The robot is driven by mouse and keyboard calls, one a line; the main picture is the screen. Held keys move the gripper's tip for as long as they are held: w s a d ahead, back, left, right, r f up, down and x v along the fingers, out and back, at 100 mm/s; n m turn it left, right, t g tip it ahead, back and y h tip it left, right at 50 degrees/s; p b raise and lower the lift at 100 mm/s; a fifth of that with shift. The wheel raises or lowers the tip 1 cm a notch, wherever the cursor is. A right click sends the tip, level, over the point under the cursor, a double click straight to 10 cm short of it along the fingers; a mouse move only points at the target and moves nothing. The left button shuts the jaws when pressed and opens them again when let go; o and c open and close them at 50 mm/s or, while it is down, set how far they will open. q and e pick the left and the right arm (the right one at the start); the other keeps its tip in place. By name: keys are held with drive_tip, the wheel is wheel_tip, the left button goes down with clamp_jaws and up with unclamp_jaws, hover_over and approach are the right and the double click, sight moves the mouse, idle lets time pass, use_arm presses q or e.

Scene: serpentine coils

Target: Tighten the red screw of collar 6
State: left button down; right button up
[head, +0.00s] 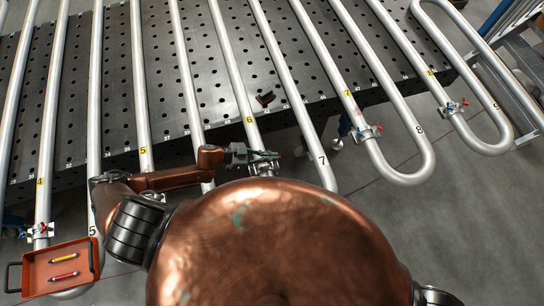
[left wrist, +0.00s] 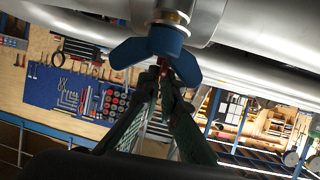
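Collar 6 (head: 266,169) is clamped around the silver tube below the yellow label 6 in the head view, partly hidden by my gripper. My left gripper (head: 258,156) reaches it from the left. My right gripper is out of view.
Serpentine tubes run over a perforated dark table (head: 205,60). Other collars sit at tube 7 (head: 366,132), tube 8 (head: 453,107) and the far left (head: 40,231). An orange tray (head: 38,285) holds a yellow and a red tool. A small dark object (head: 264,98) lies on the table.

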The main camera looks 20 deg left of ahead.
use_arm(q)
drive_tip(key=m+g+b, duration=0.4)
drive_tip(key=g+b, duration=0.1)
drive_tip(key=b, duration=0.1)
drive_tip(key=w+m+g+y+b, duration=0.1)
drive_tip(key=m+g+b, duration=0.4)
drive_tip(key=b, duration=0.1)
drive_tip(key=w+m+g+y+b, duration=0.1)
drive_tip(key=m+g+b, duration=0.3)
drive_tip(key=b, duration=0.2)
drive_tip(key=shift+d+f+m+g, duration=0.15)
drive_tip(key=shift+f+m+g, duration=0.1)
drive_tip(key=shift+m+g, duration=0.15)
drive_tip(key=shift+r+m+g+y+b, duration=0.2)
drive_tip(key=shift+m+g+y+b, duration=0.25)
drive_tip(key=shift+b, duration=0.35)
drive_tip(key=shift+r+m, duration=0.1)
drive_tip(key=shift+m, duration=0.15)
drive_tip(key=shift+r, duration=0.1)
drive_tip(key=c, duration=2.2)
unclamp_jaws()
drive_tip(key=shift+d, duration=0.1)
drive_tip(key=shift+o, duration=0.2)
